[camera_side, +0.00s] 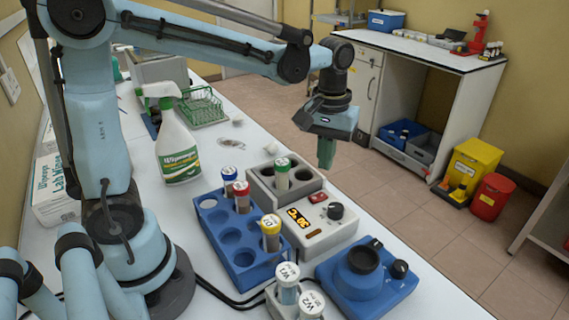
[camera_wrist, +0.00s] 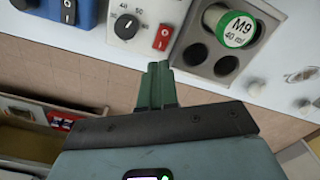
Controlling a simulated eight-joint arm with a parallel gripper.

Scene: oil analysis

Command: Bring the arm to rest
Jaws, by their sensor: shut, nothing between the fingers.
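My gripper (camera_side: 326,152) hangs at the end of my arm, pointing down, past the right edge of the bench and above floor level. Its green fingers are shut with nothing between them. In the wrist view the fingers (camera_wrist: 157,84) are together, below the heater block in the picture. The gripper touches nothing that I can see.
A heater block (camera_side: 318,222) holds a green-capped tube (camera_side: 282,172). A blue rack (camera_side: 222,228) holds several capped tubes. A blue vortex mixer (camera_side: 367,283), a white-capped tube pair, a spray bottle (camera_side: 175,145) and a green wire rack (camera_side: 203,108) share the bench.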

